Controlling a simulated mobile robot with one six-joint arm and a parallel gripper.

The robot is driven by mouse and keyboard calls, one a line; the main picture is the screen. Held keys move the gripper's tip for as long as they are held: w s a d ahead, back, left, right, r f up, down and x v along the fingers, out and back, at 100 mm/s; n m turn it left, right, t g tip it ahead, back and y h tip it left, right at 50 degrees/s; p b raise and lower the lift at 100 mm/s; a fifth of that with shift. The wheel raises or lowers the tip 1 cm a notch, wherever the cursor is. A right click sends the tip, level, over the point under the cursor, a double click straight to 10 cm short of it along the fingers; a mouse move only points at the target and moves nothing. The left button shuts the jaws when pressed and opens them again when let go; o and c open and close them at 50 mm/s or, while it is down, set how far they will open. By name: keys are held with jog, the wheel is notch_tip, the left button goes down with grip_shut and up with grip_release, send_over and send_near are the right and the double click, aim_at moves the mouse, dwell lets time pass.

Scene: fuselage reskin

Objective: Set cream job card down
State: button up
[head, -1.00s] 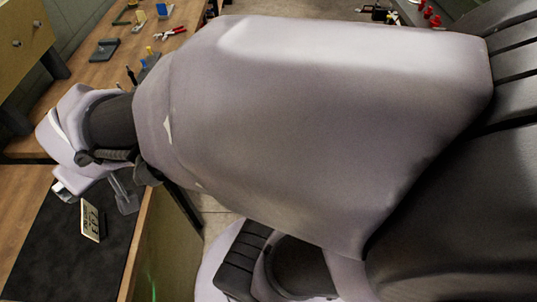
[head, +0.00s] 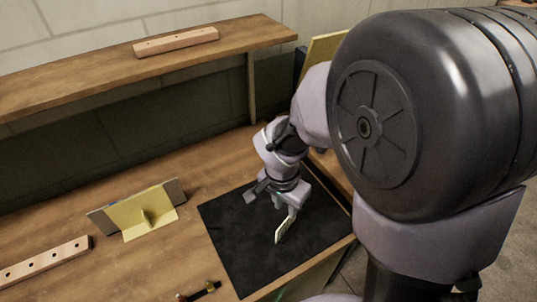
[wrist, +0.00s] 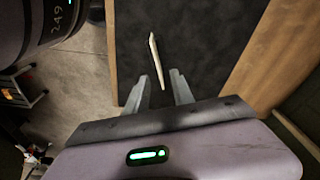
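The cream job card (head: 285,229) stands on edge on the black mat (head: 235,240), just below my gripper in the head view. In the wrist view the card (wrist: 155,58) shows as a thin pale strip, seen nearly edge-on over the mat (wrist: 190,40). My gripper (head: 271,204) is above the mat with its fingers spread. In the wrist view the gripper (wrist: 161,86) has a clear gap on both sides of the card's near end. Whether the card's lower edge rests fully on the mat is hard to tell.
A yellow bracket with a grey plate (head: 148,212) stands on the wooden bench left of the mat. A drilled wooden bar (head: 45,262) lies at far left, and a small dark tool (head: 200,291) at the front. A shelf (head: 120,72) runs behind. Bare bench lies between.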

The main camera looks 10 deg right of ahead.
jog(key=b, duration=0.1)
send_over(288, 228)
jog(key=a, duration=0.1)
notch_tip(288, 228, down, 5)
jog(key=shift+f, duration=0.1)
jog(key=f, duration=0.1)
jog(key=f+b, duration=0.1)
jog(key=f, duration=0.1)
jog(key=f+b, duration=0.1)
jog(key=shift+s+d+f, duration=0.1)
jog(key=shift+d+f, duration=0.2)
jog(key=shift+f, duration=0.25)
jog(key=shift+f+b, duration=0.2)
jog(key=shift+b, duration=0.55)
grip_shut()
